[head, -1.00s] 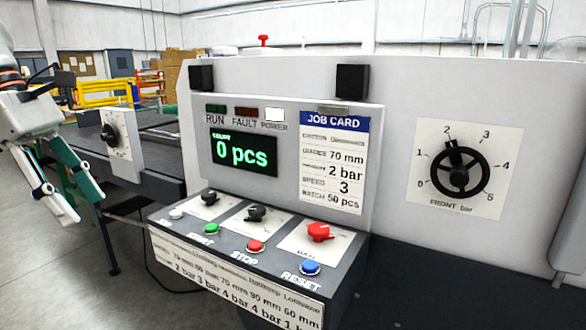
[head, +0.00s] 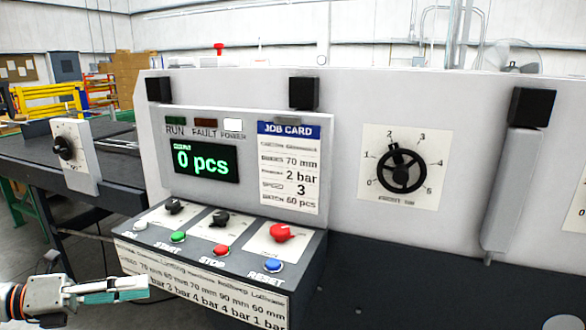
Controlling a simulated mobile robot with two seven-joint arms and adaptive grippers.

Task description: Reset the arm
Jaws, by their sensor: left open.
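My left gripper (head: 125,289) is at the lower left of the head view, open and empty. It points right, in front of the lower label strip of the control console (head: 318,262), and looks apart from it, though the exact gap is hard to judge. The console carries a white button (head: 140,225), a green button (head: 178,237), a red button (head: 221,250) and a blue reset button (head: 273,265). Two black knobs and a red knob (head: 282,232) sit behind them. My right gripper is not in view.
The display (head: 206,162) reads 0 pcs beside a job card (head: 289,165). A front-pressure dial (head: 402,173) is on the grey machine panel. A side table with a dial plate (head: 73,155) stands at left. Open floor lies at lower left.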

